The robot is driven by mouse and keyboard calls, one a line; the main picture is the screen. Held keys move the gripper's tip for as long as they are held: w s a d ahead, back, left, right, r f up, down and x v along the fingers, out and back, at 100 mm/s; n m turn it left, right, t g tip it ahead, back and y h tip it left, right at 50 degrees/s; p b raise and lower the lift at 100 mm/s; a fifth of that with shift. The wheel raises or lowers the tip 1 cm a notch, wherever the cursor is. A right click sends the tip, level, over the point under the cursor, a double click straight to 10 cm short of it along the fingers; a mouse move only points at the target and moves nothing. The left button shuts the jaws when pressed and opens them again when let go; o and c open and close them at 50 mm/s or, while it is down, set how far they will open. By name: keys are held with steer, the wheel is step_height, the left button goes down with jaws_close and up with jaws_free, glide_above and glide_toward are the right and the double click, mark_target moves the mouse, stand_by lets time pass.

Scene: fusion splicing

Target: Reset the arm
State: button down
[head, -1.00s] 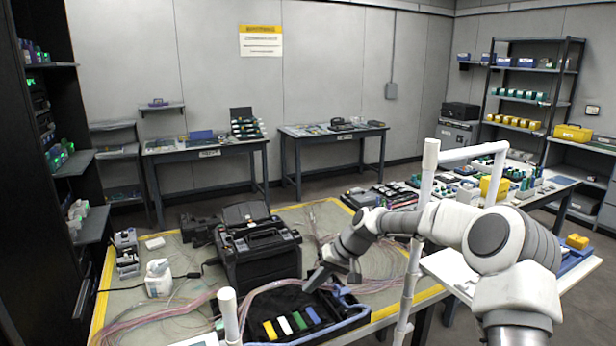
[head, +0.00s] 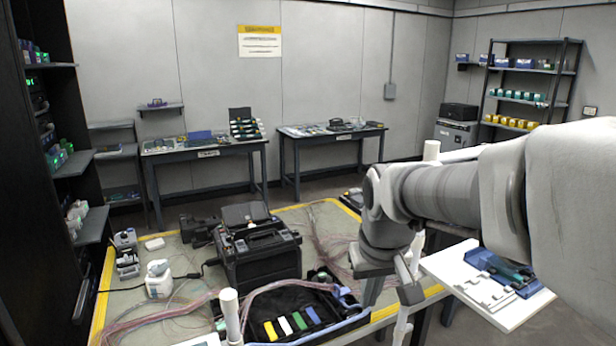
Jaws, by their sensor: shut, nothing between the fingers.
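My arm (head: 440,195) reaches in from the right, large and close to the camera. My gripper (head: 373,294) hangs below the wrist with its fingers pointing down. It is shut and empty, near the front right edge of the work table, to the right of the black open case. The gripper appears apart from the things on the table, though its exact height is hard to tell.
A black splicing machine (head: 258,255) stands on the yellow-edged table. The black case (head: 285,303) in front holds several coloured blocks. Loose fibres lie around it. A white board (head: 480,285) with a blue device (head: 500,268) sits at right. A white bottle (head: 158,279) stands left.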

steer(key=s+d+m+t, duration=0.1)
steer(key=s+d+t, duration=0.1)
steer(key=s, duration=1.3)
steer(key=shift+d+r+m, duration=0.3)
steer(key=shift+d+r, duration=0.05)
steer(key=shift+d, duration=0.55)
